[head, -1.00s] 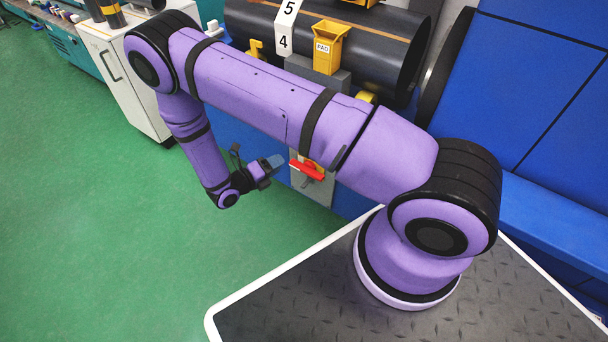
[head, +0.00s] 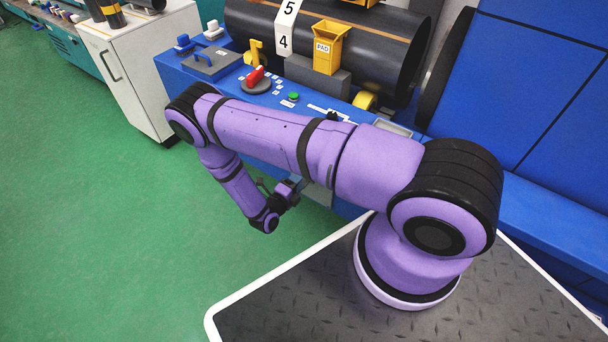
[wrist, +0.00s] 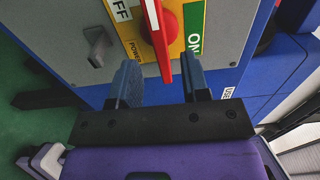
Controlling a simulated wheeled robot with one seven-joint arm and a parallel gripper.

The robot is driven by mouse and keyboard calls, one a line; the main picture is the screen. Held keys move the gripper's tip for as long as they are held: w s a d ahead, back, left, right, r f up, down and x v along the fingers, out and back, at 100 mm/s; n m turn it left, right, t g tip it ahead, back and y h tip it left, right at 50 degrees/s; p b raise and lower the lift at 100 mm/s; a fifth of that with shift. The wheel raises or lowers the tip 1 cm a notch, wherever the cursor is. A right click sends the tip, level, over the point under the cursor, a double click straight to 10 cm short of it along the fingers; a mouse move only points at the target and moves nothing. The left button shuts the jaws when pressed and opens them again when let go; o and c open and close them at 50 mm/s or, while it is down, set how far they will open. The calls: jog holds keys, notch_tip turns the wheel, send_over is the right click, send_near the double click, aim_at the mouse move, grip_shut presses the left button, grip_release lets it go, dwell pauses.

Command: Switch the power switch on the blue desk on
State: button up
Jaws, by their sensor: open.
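The power switch has a red handle (wrist: 157,32) with a white strip, on a yellow plate (wrist: 130,35) on the grey panel of the blue desk's side. OFF stands on the plate's upper left, and ON on green at its right. The handle runs roughly up and down in the wrist view. My gripper (wrist: 160,70) is open, with one finger on each side of the handle's near end; whether they touch it I cannot tell. In the head view my gripper (head: 297,188) is by the desk's side, and my arm hides the switch.
A small grey lever (wrist: 98,46) sits left of the switch on the panel. The blue desk top (head: 220,82) carries a red knob (head: 256,78), a green button (head: 293,97) and a yellow PAD bin (head: 329,47). Green floor (head: 110,220) is free at the left.

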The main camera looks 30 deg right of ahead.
jog(key=shift+x, duration=2)
grip_shut()
